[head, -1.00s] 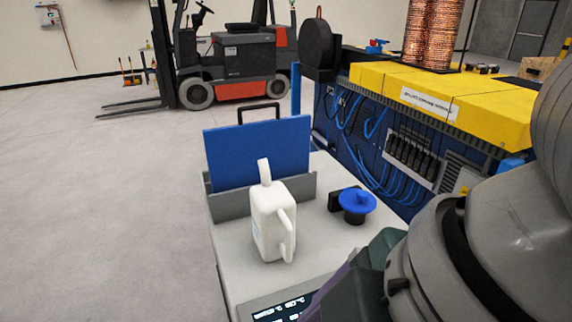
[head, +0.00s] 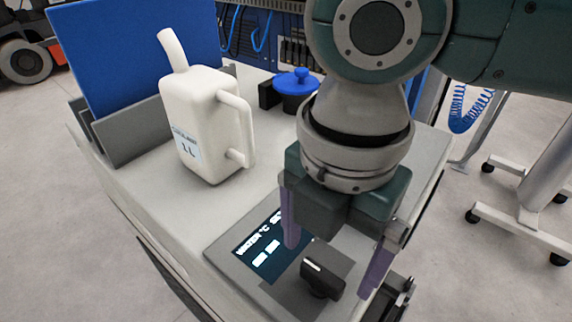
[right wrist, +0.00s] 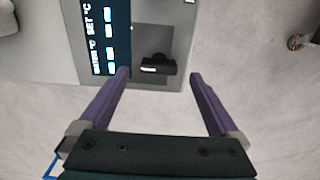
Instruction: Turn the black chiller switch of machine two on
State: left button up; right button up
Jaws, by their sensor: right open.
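The black chiller switch (head: 322,280) is a knob with a white mark on the grey top of the machine, beside a lit display panel (head: 262,247). In the right wrist view the switch (right wrist: 157,64) shows ahead of my fingers, with the display (right wrist: 104,38) to its left. My right gripper (head: 330,270) is open and empty. Its two purple fingers stand on either side of the switch in the picture; I cannot tell how far above it they are. In the right wrist view the gripper (right wrist: 159,74) also frames the switch from below. My left gripper is not in view.
A white jug (head: 205,125) stands on the machine top behind the display. A blue-capped black port (head: 297,88) sits farther back, and a blue panel (head: 140,45) in a grey holder is at the left. A white stand on castors (head: 520,220) is on the floor at right.

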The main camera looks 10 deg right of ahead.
aim_at(323, 273)
jog(key=shift+f, duration=1.95)
jog(key=shift+a+r, duration=0.1)
jog(key=c, duration=1.4)
